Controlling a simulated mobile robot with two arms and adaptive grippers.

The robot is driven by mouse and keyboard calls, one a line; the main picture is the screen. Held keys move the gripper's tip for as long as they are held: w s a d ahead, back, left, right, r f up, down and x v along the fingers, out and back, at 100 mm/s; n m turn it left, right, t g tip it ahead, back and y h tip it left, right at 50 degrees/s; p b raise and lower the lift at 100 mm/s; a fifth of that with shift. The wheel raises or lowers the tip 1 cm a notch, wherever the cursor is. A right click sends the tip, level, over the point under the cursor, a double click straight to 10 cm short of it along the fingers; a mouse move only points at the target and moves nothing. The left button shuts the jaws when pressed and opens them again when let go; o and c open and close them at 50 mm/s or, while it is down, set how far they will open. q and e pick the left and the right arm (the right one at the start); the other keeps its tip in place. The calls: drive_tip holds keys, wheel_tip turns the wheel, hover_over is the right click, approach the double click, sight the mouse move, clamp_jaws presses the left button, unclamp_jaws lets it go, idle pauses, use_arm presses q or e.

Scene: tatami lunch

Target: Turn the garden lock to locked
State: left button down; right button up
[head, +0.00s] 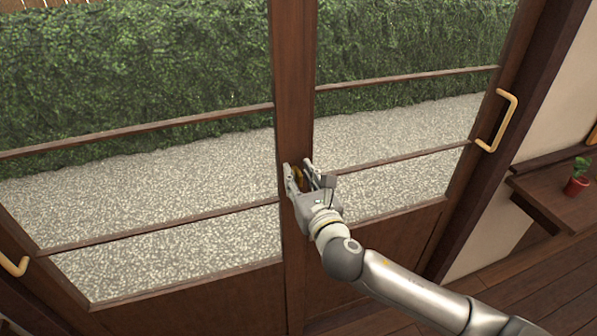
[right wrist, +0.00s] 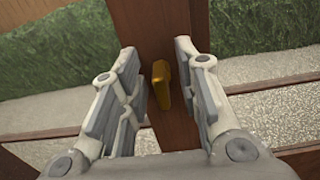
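The garden lock is a small brass-coloured lever (right wrist: 161,85) on the dark wooden middle stile of the glazed doors. In the right wrist view it points roughly downward, leaning slightly to the right. In the head view the lock (head: 298,178) shows partly between the fingers of my right gripper (head: 300,172). In the right wrist view my right gripper (right wrist: 160,90) is open, with one finger on each side of the lever. Clear gaps show between the lever and both fingers. My left gripper is not in view.
The doors have a pale handle (head: 497,120) at the right and another handle (head: 14,265) at the lower left. A wooden shelf (head: 548,200) with a small potted plant (head: 577,184) stands at the right. Gravel and a hedge lie behind the glass.

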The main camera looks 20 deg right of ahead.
drive_tip(key=shift+w, duration=0.45)
clamp_jaws()
